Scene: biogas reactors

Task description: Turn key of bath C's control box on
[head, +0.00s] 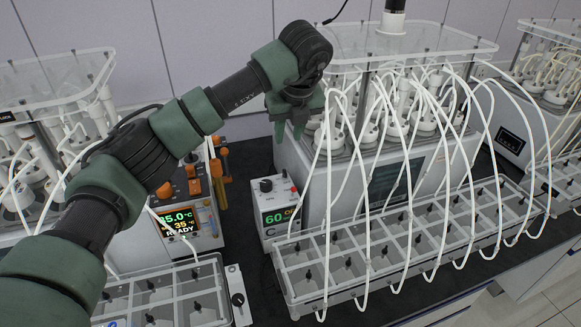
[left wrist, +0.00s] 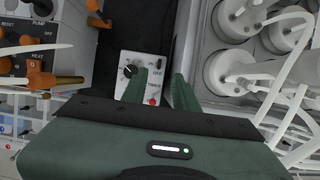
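The control box (head: 274,218) is a small light box with a lit display showing a green 60 and a C. It stands on the dark bench between two reactor units. Its top carries a black round key or knob (head: 266,186) and a red button (head: 293,189). In the left wrist view the box top (left wrist: 146,62) shows ON and OFF marks, the black knob (left wrist: 130,71) and the red button (left wrist: 152,101). My left gripper (head: 289,134) is open and empty, pointing down above the box, apart from it. One finger hides part of the box top. My right gripper is not in view.
A bath unit (head: 340,150) with many looping white tubes stands close at the right, above a sectioned tray (head: 350,255). At the left is a heater unit (head: 180,222) with orange knobs and a READY display. A dark bench strip (head: 245,160) lies free between them.

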